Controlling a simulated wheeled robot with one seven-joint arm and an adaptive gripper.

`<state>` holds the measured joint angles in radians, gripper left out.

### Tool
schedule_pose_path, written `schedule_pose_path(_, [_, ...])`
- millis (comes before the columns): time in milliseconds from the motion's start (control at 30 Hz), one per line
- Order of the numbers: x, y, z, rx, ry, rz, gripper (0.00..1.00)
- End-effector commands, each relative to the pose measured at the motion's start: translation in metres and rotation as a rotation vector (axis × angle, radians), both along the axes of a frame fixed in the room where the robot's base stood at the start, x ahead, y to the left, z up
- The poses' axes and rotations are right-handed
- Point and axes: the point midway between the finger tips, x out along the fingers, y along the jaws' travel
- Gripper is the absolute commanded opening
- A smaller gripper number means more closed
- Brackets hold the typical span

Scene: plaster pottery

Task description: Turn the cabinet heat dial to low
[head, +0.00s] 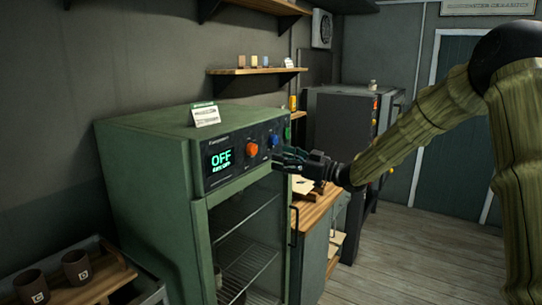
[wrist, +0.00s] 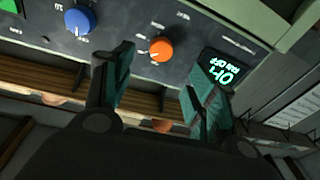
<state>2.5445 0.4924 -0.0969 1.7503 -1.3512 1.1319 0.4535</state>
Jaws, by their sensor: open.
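The green cabinet (head: 150,150) stands at the left with a dark control panel across its upper front. The panel carries a lit display reading OFF (head: 221,159), an orange dial (head: 252,149), a blue dial (head: 273,139) and a green control at its right end. Their small labels are too blurred to read, so I cannot tell which dial is for heat. My gripper (head: 280,159) is open and empty in front of the panel. In the wrist view the panel appears upside down, and the orange dial (wrist: 161,48) lies beyond the gap between the fingertips, apart from them.
Below the panel is the cabinet's door with wire racks (head: 245,255) behind it. A tray with dark mugs (head: 76,268) is at the lower left. A wooden worktop (head: 312,205) and a dark machine (head: 340,120) stand to the right. The floor at right is clear.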

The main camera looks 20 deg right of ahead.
Motion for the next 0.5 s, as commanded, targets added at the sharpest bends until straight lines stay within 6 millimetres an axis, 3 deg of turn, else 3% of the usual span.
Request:
schedule_pose_path(200, [-0.016, -0.016, -0.002, 0.002, 0.000, -0.001, 0.57])
schedule_pose_path(500, [-0.020, -0.020, -0.003, 0.001, -0.001, -0.001, 0.57])
